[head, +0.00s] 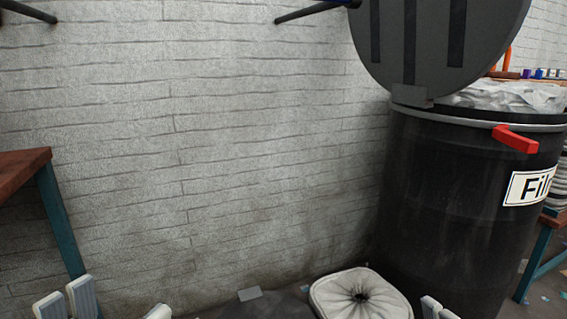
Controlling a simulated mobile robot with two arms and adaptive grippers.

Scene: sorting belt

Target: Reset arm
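My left gripper (112,303) shows only by its pale fingertips at the bottom left edge of the head view. Its tips stand apart with nothing seen between them. My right gripper (437,308) shows only by small pale tips at the bottom edge, in front of the black barrel. The rest of it is cut off, so its opening cannot be told. Both hands are low in the view.
A black barrel (450,210) with a red handle (515,139) and raised lid (440,40) stands right. A pale sack (360,295) lies at its foot. A table (22,172) juts in left. A brick wall (230,150) fills the back.

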